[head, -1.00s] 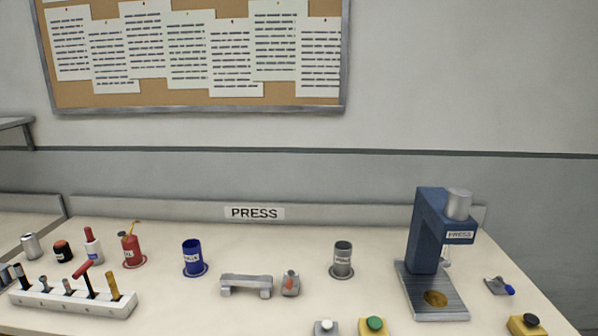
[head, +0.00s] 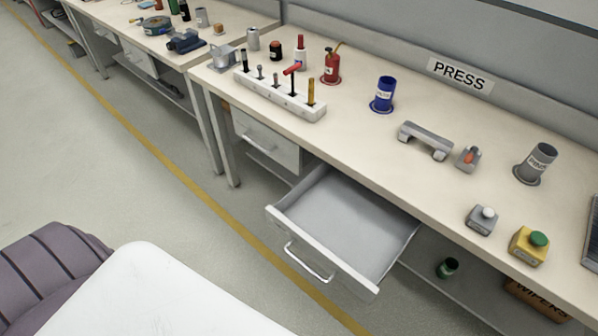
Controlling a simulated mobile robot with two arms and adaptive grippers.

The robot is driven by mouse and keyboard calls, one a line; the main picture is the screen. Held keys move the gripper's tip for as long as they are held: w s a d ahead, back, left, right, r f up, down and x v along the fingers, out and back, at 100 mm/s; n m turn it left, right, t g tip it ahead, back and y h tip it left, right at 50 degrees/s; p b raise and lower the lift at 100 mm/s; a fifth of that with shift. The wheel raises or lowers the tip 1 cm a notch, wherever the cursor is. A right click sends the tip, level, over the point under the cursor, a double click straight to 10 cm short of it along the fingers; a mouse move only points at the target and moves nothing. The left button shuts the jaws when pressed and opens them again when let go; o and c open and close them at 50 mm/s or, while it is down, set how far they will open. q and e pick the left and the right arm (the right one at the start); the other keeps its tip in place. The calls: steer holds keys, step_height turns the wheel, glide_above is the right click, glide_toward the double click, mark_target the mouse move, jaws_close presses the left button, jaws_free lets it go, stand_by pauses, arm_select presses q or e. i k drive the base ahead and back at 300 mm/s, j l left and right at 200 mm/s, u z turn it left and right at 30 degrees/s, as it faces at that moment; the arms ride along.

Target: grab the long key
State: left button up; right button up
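A white tool rack (head: 278,97) stands on the left part of the press bench top. Several upright tools stand in it, with dark, grey, red and yellow tops. One has a red T-shaped handle (head: 292,69) and rises above most of the others. A yellow-handled tool (head: 311,93) stands at the rack's right end. I cannot tell which of these, if any, is the long key; no other key shows clearly. Neither of my grippers is in view.
An open, empty-looking drawer (head: 335,222) juts out from the bench (head: 345,137) front. Button boxes (head: 529,246) sit near the right front edge. The floor (head: 95,165) at left is clear.

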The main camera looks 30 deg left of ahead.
mark_target(290, 70)
steer(key=u, duration=0.75)
